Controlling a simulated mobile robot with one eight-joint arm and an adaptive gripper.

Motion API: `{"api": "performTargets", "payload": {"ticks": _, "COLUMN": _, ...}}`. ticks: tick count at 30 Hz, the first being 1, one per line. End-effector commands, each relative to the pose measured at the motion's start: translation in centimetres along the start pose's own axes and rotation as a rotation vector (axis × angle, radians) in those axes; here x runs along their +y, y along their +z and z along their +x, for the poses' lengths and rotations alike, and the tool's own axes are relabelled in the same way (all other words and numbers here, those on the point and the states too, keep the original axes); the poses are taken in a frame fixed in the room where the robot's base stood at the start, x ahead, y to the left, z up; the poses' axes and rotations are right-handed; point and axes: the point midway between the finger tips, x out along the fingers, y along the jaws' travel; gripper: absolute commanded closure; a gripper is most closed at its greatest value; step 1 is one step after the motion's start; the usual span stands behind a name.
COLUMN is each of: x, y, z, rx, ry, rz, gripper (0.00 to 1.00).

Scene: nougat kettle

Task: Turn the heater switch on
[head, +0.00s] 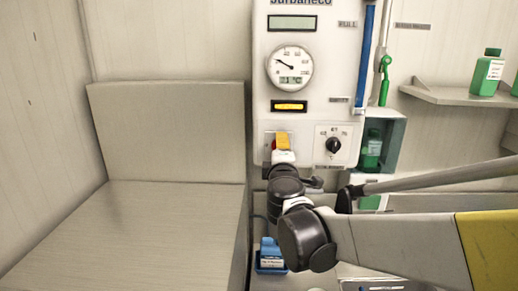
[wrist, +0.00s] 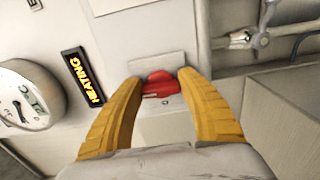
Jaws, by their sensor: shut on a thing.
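The red heater switch (wrist: 160,84) sits on a pale plate on the white control panel (head: 262,60). In the wrist view my gripper (wrist: 160,80) has its two yellow fingers on either side of the switch, shut on it. In the head view my gripper (head: 283,142) is at the lower left of the panel, and it mostly hides the switch. A display strip above the switch (head: 289,106) glows yellow; in the wrist view it reads "HEATING" (wrist: 83,78).
A black rotary knob (head: 333,146) is right of my gripper. A round gauge (head: 290,68) is above. A blue strip (head: 366,55) and a green-handled part (head: 384,80) run along the panel's right side. Green bottles (head: 486,73) stand on a shelf. A grey box-like surface (head: 150,230) is at left.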

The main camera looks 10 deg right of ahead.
Motion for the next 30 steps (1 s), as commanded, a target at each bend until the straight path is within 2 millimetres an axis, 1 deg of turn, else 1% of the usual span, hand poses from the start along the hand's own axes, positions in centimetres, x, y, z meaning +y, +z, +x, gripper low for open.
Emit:
{"api": "performTargets", "payload": {"ticks": 7, "x": 0.1, "y": -0.1, "z": 0.1, "rx": 0.001, "ry": 0.0, "rz": 0.0, "gripper": 0.85}}
{"api": "performTargets", "payload": {"ticks": 8, "x": 0.1, "y": -0.1, "z": 0.1, "rx": 0.001, "ry": 0.0, "rz": 0.0, "gripper": 0.46}}
{"api": "performTargets", "payload": {"ticks": 9, "x": 0.1, "y": -0.1, "z": 0.1, "rx": 0.001, "ry": 0.0, "rz": 0.0, "gripper": 0.33}}
{"api": "performTargets", "payload": {"ticks": 10, "x": 0.1, "y": 0.0, "z": 0.1, "rx": 0.0, "ry": 0.0, "rz": 0.0, "gripper": 0.32}}
{"api": "performTargets", "payload": {"ticks": 18, "x": 0.0, "y": 0.0, "z": 0.0, "rx": 0.0, "ry": 0.0, "rz": 0.0, "gripper": 0.32}}
{"api": "performTargets", "payload": {"ticks": 20, "x": 0.1, "y": 0.0, "z": -0.2, "rx": 0.001, "ry": 0.0, "rz": 0.0, "gripper": 0.32}}
{"api": "performTargets", "payload": {"ticks": 22, "x": 0.1, "y": -0.1, "z": -0.9, "rx": 0.002, "ry": 0.0, "rz": 0.0, "gripper": 0.32}}
{"api": "performTargets", "payload": {"ticks": 26, "x": 0.0, "y": 0.0, "z": -3.3, "rx": 0.002, "ry": 0.0, "rz": 0.0, "gripper": 0.32}}
{"api": "performTargets", "payload": {"ticks": 30, "x": 0.0, "y": -0.1, "z": -6.6, "rx": 0.003, "ry": 0.0, "rz": 0.0, "gripper": 0.32}}
